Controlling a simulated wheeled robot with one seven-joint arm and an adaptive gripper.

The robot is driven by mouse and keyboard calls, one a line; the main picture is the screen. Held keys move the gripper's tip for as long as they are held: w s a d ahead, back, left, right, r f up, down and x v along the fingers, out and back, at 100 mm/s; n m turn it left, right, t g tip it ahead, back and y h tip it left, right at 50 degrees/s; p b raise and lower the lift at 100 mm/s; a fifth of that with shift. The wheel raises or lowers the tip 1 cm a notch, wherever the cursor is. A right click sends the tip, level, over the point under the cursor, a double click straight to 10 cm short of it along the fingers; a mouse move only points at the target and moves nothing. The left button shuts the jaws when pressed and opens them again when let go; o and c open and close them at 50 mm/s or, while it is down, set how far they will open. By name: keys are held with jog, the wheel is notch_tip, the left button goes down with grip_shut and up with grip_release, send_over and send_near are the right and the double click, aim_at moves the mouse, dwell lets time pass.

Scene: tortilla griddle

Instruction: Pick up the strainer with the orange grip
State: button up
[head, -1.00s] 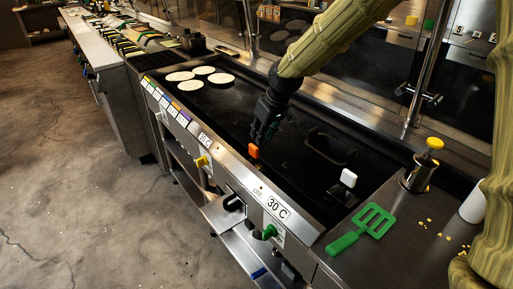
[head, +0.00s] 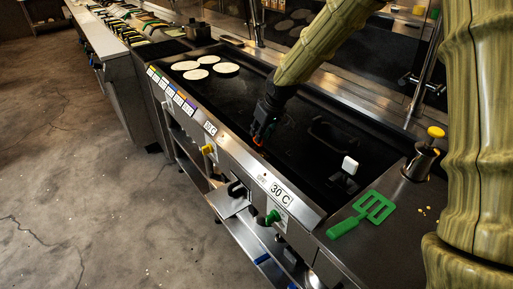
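A small piece of orange (head: 258,140) shows at the tip of my gripper, low against the black griddle near its front edge. It looks like the orange grip; the rest of that tool is hidden or too dark to make out. My gripper (head: 262,132) is black, points down and is right at the orange piece, overlapping it in the head view. Whether its fingers are open or closed around the grip cannot be seen.
The griddle (head: 228,98) carries several pale tortillas (head: 196,74) at its far left. A white-gripped tool (head: 349,166) stands on its right part. A green slotted spatula (head: 372,208) and a yellow-knobbed metal container (head: 420,160) are on the right counter.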

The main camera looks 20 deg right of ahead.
jog(key=x, duration=0.3)
jog(key=shift+w, duration=0.2)
jog(key=shift+a+f, duration=0.1)
jog(key=shift+f, duration=0.2)
jog(key=shift+w+f, duration=0.1)
grip_shut()
notch_tip(320, 180, up, 10)
jog(key=shift+r+b, duration=0.1)
jog(key=shift+b, duration=0.2)
jog(key=shift+r+p, duration=1.45)
jog(key=shift+r, duration=0.05)
